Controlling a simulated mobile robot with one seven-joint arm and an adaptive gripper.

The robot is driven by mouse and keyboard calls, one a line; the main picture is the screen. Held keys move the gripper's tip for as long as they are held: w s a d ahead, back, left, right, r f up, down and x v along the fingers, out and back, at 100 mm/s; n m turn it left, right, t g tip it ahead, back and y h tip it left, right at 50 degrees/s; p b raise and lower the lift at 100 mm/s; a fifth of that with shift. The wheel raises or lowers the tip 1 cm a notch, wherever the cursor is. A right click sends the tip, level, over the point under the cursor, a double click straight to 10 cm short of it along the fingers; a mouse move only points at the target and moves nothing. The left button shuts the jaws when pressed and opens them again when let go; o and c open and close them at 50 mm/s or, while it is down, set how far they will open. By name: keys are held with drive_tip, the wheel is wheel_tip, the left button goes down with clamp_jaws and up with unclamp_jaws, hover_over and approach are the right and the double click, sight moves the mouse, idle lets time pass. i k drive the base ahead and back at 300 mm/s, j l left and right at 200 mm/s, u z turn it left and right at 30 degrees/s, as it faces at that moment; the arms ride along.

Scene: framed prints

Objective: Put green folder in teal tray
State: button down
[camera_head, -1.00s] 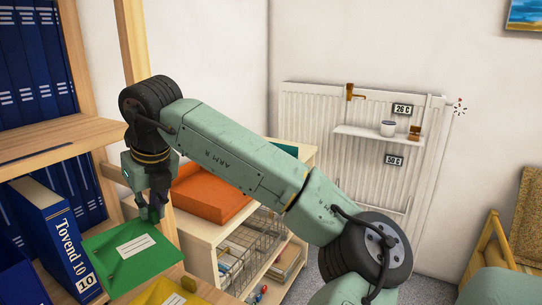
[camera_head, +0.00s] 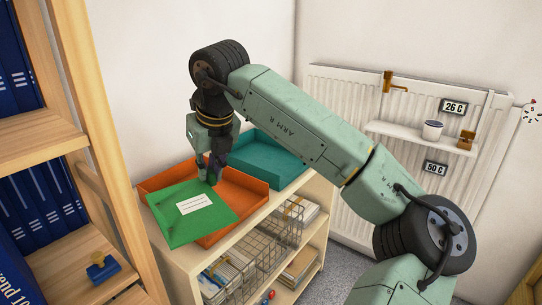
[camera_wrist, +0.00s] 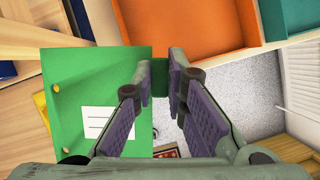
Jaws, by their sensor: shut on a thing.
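The green folder (camera_head: 187,217) has a white label and is held by one edge in my gripper (camera_head: 211,175). In the head view it hangs over the front left part of the orange tray. The folder (camera_wrist: 75,110) fills the left middle of the wrist view, with my gripper's fingers (camera_wrist: 163,80) at its right edge. The teal tray (camera_head: 275,160) stands behind and right of the orange tray on the same cabinet top. It looks empty, though my gripper and arm hide its left part. In the wrist view its corner (camera_wrist: 290,17) shows at the top right.
The orange tray (camera_head: 245,192) lies under the folder. The wooden shelf (camera_head: 70,262) with blue binders (camera_head: 50,200) and a blue stamp (camera_head: 101,267) stands left. Wire baskets (camera_head: 245,265) sit below the cabinet top. A white radiator (camera_head: 340,90) with a small shelf is behind.

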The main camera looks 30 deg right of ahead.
sight(266, 167)
drive_tip(key=i+l+u, duration=0.15)
drive_tip(key=l, duration=0.55)
drive_tip(key=i+l+u, duration=0.15)
drive_tip(key=l, duration=0.5)
drive_tip(key=i+l+u, duration=0.1)
drive_tip(key=l, duration=0.65)
drive_tip(key=i+l+u, duration=0.15)
drive_tip(key=l, duration=0.55)
